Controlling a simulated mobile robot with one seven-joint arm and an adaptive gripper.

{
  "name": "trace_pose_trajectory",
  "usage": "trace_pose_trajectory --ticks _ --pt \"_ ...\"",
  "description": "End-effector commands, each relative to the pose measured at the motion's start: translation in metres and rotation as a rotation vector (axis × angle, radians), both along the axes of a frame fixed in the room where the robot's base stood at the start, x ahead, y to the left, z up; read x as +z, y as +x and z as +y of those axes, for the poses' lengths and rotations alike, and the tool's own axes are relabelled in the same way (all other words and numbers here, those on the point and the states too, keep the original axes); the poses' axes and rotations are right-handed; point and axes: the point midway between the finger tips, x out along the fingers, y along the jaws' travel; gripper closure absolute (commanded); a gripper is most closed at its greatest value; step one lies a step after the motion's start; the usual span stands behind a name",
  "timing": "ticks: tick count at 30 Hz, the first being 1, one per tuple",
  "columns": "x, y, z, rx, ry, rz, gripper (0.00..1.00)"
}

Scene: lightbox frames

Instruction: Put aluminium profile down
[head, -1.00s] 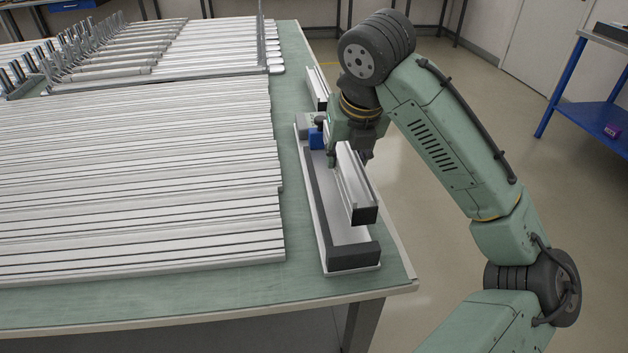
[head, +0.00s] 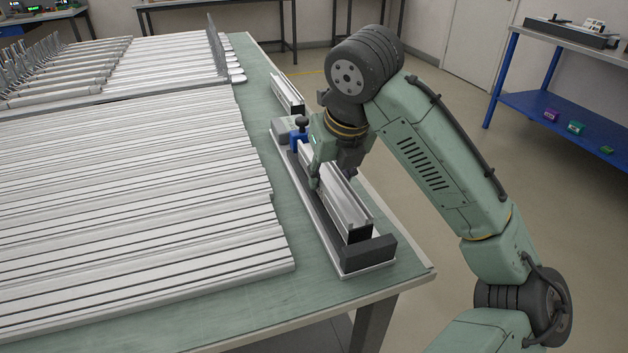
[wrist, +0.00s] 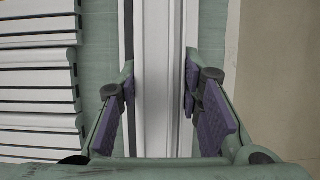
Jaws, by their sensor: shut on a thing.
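The aluminium profile (head: 347,208) is a short silver bar with grooves and a dark end face. My gripper (head: 334,182) is shut on it, with one finger on each side. In the wrist view the profile (wrist: 165,40) runs lengthwise between the two purple-padded fingers (wrist: 160,85). The profile is lined up along a fixture with a light base plate (head: 328,238), just short of its dark end block (head: 368,254). It appears to be down at the fixture, but my gripper hides much of the contact and I cannot tell if it rests fully.
A blue clamp with a black knob (head: 300,140) stands at the fixture's far end. Another short profile (head: 287,92) lies beyond it. Rows of long profiles (head: 130,190) cover the left of the green table (head: 255,300). A blue shelf unit (head: 560,105) stands at right.

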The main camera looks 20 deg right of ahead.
Motion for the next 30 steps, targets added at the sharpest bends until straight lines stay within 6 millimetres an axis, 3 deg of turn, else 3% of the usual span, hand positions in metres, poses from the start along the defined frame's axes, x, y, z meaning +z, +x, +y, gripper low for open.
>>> trace_pose_trajectory --ticks 14,15,23,30 --pt "-0.0052 -0.0022 -0.0031 -0.001 0.001 -0.001 1.00" --pt "-0.0045 -0.0022 -0.0031 0.000 0.000 0.000 0.65" --pt "-0.0044 -0.0022 -0.0031 0.000 0.000 0.000 0.48" --pt "-0.0044 -0.0021 -0.0031 -0.001 0.000 0.000 0.47"
